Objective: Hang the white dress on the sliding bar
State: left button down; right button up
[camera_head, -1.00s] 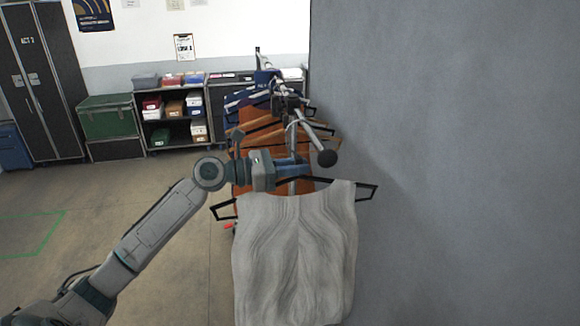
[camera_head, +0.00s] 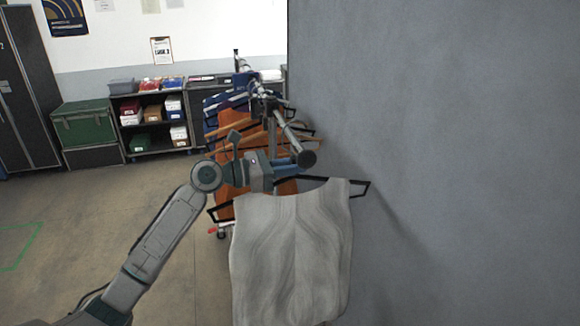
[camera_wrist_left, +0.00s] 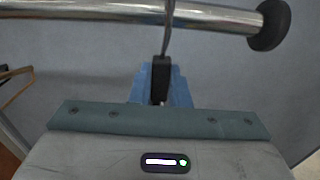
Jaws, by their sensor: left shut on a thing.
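The white dress (camera_head: 292,250) hangs on a black hanger (camera_head: 358,187) in the head view. My left gripper (camera_head: 287,172) is shut on the hanger below its hook. In the left wrist view the gripper (camera_wrist_left: 161,88) grips the hanger's dark neck (camera_wrist_left: 161,72), and the thin hook (camera_wrist_left: 169,38) rises across the bar. The sliding bar (camera_head: 290,135) ends in a black cap just above the gripper; it also crosses the top of the left wrist view (camera_wrist_left: 110,11). I cannot tell whether the hook rests on the bar. My right gripper is not in view.
Orange and brown garments (camera_head: 225,145) and blue ones (camera_head: 225,100) hang farther back on the rack. A grey wall (camera_head: 440,150) stands close on the right. A shelf unit (camera_head: 155,125) and a green case (camera_head: 85,124) stand at the back left. The floor (camera_head: 90,215) at left is largely clear.

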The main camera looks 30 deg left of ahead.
aim_at(280, 180)
pick_arm(q)
jog(key=shift+f, duration=0.15)
jog(key=shift+f+b, duration=0.5)
jog(key=shift+f, duration=1)
jog(key=c, duration=1.3)
grip_release()
jog(key=shift+s+a+f, duration=0.1)
